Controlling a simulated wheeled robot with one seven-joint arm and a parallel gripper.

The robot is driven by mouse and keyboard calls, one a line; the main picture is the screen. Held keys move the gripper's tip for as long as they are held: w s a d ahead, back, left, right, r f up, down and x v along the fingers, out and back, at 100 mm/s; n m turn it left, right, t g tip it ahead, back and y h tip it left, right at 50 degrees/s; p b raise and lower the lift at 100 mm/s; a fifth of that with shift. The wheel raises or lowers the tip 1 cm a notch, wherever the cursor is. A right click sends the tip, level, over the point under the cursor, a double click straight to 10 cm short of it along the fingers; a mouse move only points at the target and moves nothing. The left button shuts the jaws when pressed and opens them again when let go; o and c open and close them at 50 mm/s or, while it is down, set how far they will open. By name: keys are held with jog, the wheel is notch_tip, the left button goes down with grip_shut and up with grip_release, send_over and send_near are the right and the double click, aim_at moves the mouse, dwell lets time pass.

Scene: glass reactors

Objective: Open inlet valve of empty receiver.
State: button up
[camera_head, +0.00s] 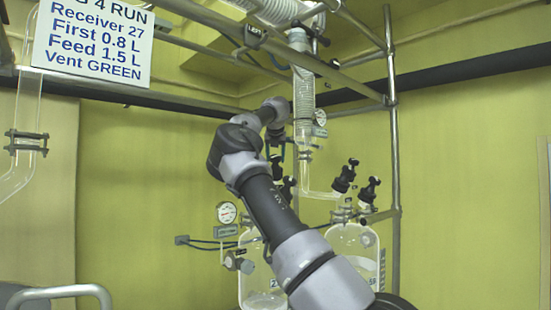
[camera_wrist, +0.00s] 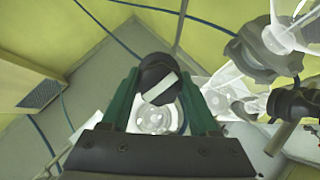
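Two glass receivers stand low in the head view: the left receiver (camera_head: 252,262) shows a little clear content near its bottom and a partly covered label starting with 2; the right receiver (camera_head: 350,243) is partly behind my arm. Black valve knobs (camera_head: 345,176) sit above the right receiver, and others (camera_head: 287,188) above the left one. In the wrist view, a round black knob with a white bar (camera_wrist: 158,80) lies between the green fingers of my gripper (camera_wrist: 160,82). The fingertips are at its sides; whether they press on it is unclear. The gripper is mostly hidden in the head view.
A sign (camera_head: 92,42) names Receiver 27. Metal frame pipes (camera_head: 392,110) and a coiled glass condenser (camera_head: 303,92) stand close to my arm. A gauge (camera_head: 227,213) is beside the left receiver.

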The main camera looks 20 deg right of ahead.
jog(key=c, duration=0.6)
jog(key=shift+c, duration=0.2)
jog(key=n, duration=0.3)
jog(key=n+y, duration=0.1)
jog(key=n, duration=0.2)
jog(key=shift+r+n+t+y, duration=0.1)
jog(key=shift+n+t+y, duration=0.2)
jog(key=shift+n, duration=0.1)
jog(key=n+y, duration=0.1)
jog(key=n, duration=0.5)
jog(key=shift+a+n, duration=0.1)
jog(key=shift+n, duration=0.3)
jog(key=n+g+y, duration=0.1)
jog(key=n, duration=0.2)
jog(key=shift+n, duration=0.3)
jog(key=n+g, duration=0.1)
jog(key=n, duration=0.2)
jog(key=shift+n, duration=0.4)
jog(key=n, duration=0.3)
jog(key=n+g, duration=0.1)
jog(key=n, duration=0.2)
jog(key=shift+s+f+g, duration=0.1)
jog(key=shift+f+g, duration=0.1)
jog(key=shift+g, duration=0.1)
jog(key=shift+n, duration=0.4)
